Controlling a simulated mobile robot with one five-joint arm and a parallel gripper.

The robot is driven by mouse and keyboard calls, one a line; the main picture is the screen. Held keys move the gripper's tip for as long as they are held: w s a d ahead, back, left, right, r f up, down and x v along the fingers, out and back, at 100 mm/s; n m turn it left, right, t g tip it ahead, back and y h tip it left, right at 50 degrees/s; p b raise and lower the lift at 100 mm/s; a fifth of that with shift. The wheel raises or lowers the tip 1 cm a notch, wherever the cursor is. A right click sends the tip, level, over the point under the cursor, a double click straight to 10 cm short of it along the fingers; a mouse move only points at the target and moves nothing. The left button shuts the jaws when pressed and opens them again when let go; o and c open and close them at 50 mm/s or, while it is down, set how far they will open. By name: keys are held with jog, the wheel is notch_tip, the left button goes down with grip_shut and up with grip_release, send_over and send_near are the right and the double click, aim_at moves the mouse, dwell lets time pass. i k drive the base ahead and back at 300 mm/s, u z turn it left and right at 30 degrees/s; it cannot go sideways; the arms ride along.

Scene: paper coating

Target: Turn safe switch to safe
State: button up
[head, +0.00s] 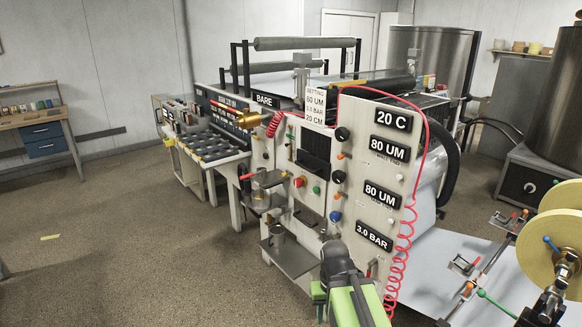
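The coating machine's white control panel (366,182) stands in the middle of the head view. It carries black knobs (342,134), a red button (298,182), a green button (317,190) and a blue knob (335,216). No label reading "safe" is legible, so I cannot tell which control is the safe switch. My green and black arm rises from the bottom edge, in front of the panel's lower part. Its dark end, my gripper (337,258), hides part of the panel; its fingers cannot be made out. A small red part (372,266) shows just right of it.
A coiled red hose (403,240) hangs down the panel's right edge. A metal shelf (291,256) juts out at lower left. A white sheet (440,270) and yellow rolls (552,250) are at right.

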aim_at(298, 183)
jog(key=u, duration=0.2)
jog(key=k, duration=0.8)
jog(key=z, duration=0.15)
jog(key=i, duration=0.85)
jog(key=u, duration=0.8)
jog(key=i, duration=1.2)
jog(key=u, duration=0.7)
jog(key=i, duration=0.85)
jog(key=u, duration=0.05)
